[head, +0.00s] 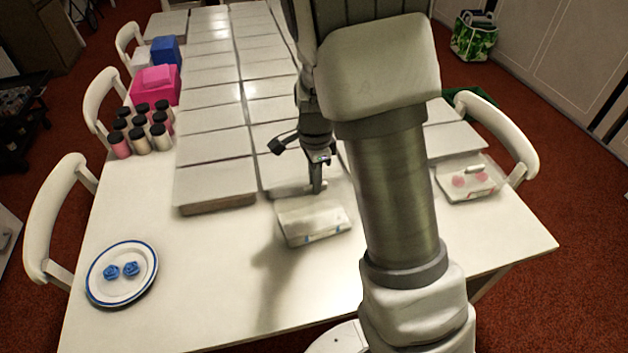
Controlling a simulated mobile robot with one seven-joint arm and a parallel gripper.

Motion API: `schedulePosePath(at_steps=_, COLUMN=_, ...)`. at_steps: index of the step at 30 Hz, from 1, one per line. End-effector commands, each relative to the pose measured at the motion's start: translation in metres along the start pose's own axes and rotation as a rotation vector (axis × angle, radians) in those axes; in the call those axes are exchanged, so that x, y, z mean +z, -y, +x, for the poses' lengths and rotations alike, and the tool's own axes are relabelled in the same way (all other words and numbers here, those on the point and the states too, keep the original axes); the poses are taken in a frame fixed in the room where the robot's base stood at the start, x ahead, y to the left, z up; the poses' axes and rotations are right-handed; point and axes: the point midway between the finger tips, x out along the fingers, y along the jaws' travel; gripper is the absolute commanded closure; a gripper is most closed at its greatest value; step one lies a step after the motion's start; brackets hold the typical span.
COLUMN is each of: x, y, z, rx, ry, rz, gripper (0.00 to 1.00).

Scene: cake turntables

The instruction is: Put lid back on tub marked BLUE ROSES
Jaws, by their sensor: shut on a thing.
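A pale, translucent tub (318,236) with bluish marks low on its front sits near the middle of the table; its lettering is too small to read. My gripper (317,187) points down at its back edge, shut on the whitish lid (308,211). The lid is over the tub and looks slightly tilted; I cannot tell whether it is seated on the rim. Two blue roses (121,270) lie on a blue-rimmed white plate (125,295) at the front left. My arm hides the table to the right of the tub.
A second clear tub (470,190) with pink roses inside and a white handle on top stands at the right. Pale slabs (215,182) fill the table behind. Several dark-capped jars (140,140) and a pink box (157,86) stand left.

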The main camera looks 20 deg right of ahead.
Motion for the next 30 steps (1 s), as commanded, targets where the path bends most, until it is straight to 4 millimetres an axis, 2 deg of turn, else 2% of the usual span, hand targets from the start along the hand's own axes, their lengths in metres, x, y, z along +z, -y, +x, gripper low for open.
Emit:
schedulePosePath(at_steps=12, x=0.0, y=0.0, z=0.041, rx=0.0, ry=0.001, rz=0.0, gripper=1.0)
schedulePosePath(at_steps=18, x=0.0, y=0.0, z=0.055, rx=0.0, ry=0.0, rz=0.0, gripper=1.0)
schedulePosePath(at_steps=30, x=0.0, y=0.0, z=0.059, rx=0.0, ry=0.0, rz=0.0, gripper=1.0)
